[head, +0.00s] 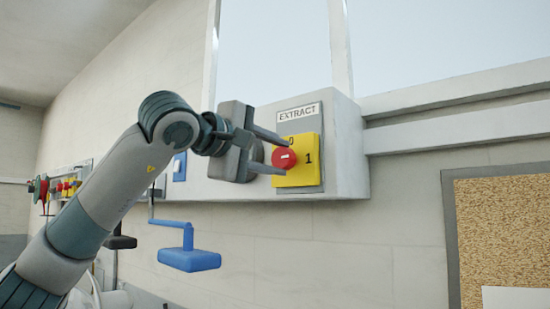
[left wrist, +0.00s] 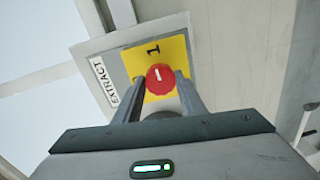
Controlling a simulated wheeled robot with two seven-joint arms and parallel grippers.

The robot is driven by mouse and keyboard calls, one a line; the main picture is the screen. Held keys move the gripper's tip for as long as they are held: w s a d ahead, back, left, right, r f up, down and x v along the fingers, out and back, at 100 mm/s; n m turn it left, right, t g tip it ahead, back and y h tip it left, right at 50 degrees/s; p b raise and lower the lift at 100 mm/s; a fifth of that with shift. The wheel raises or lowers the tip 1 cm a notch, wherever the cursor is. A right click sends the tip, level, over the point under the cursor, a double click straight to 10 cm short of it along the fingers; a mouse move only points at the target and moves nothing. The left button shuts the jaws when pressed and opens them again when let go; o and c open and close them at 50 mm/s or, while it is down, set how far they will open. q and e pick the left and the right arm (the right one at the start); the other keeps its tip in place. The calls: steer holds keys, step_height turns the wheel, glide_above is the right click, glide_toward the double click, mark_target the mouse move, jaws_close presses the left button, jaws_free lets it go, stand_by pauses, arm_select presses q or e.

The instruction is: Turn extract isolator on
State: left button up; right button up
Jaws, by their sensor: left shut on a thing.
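The extract isolator is a red round knob (head: 284,159) on a yellow plate (head: 308,175) beneath a label (head: 299,112) reading EXTRACT. The plate has a 0 at the top, partly hidden by a finger, and a 1 at the right. The knob's white mark lies about level in the head view, towards the 1. In the left wrist view, the knob (left wrist: 160,80) sits between the fingertips and its mark points towards the 1. My left gripper (head: 287,156) is shut on the knob, one finger above and one below. My right gripper is not in view.
The isolator sits on a pale wall box (head: 347,150). A blue handle-like part (head: 190,259) hangs below left. Red and yellow fittings (head: 68,187) are on the far left wall. A cork board (head: 505,230) is at right, and pale rails (head: 460,125) run along the wall.

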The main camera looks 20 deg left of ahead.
arm_select(q)
steer(key=shift+f+m, duration=0.1)
steer(key=shift+m, duration=0.3)
steer(key=o, duration=1)
steer(key=shift+o, duration=0.2)
steer(key=shift+d, duration=0.1)
steer(key=shift+s, duration=0.1)
steer(key=shift+s+a+b, duration=0.25)
steer(key=shift+s+b, duration=0.15)
steer(key=b+v, duration=0.6)
steer(key=v, duration=1)
steer(key=shift+s, duration=0.2)
steer(key=shift+w, duration=0.1)
